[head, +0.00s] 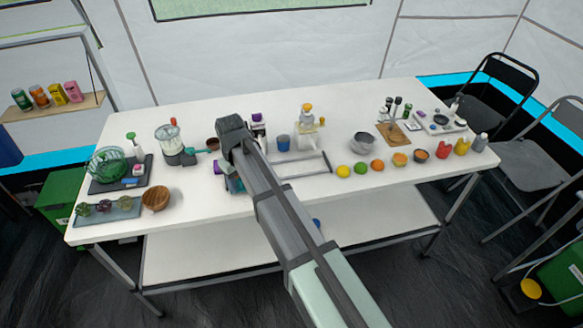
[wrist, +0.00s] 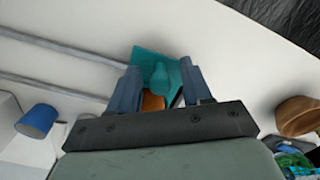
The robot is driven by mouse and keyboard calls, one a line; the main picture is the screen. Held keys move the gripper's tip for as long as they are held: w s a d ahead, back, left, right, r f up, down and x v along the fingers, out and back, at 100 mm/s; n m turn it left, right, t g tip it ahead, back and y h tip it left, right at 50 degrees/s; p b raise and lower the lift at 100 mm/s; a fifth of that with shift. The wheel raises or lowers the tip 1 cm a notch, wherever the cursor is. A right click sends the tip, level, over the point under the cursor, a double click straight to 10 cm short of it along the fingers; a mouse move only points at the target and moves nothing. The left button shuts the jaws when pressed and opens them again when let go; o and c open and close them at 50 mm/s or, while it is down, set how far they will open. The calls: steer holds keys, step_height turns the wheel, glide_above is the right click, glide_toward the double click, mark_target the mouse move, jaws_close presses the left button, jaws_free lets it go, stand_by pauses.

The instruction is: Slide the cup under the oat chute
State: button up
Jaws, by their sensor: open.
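A blue cup (head: 283,142) stands upright on the white table, just left of a dispenser (head: 305,128) with an orange top. This dispenser may be the one with the oat chute; its outlet is too small to make out. The cup also shows at the left of the wrist view (wrist: 38,121), well outside my fingers. My gripper (wrist: 160,74) is open and points down over a teal tray (wrist: 145,62) with a teal rounded piece and something orange between or below the fingers. In the head view my arm hides the fingertips.
Two grey rails (head: 298,165) lie on the table right of my gripper, in front of the cup. Fruit such as an orange (head: 377,165) lies farther right. A wooden bowl (head: 156,200) and a blender (head: 172,145) stand left. The table's front middle is fairly clear.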

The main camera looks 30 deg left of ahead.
steer(key=shift+r, duration=0.1)
steer(key=shift+r, duration=3.4)
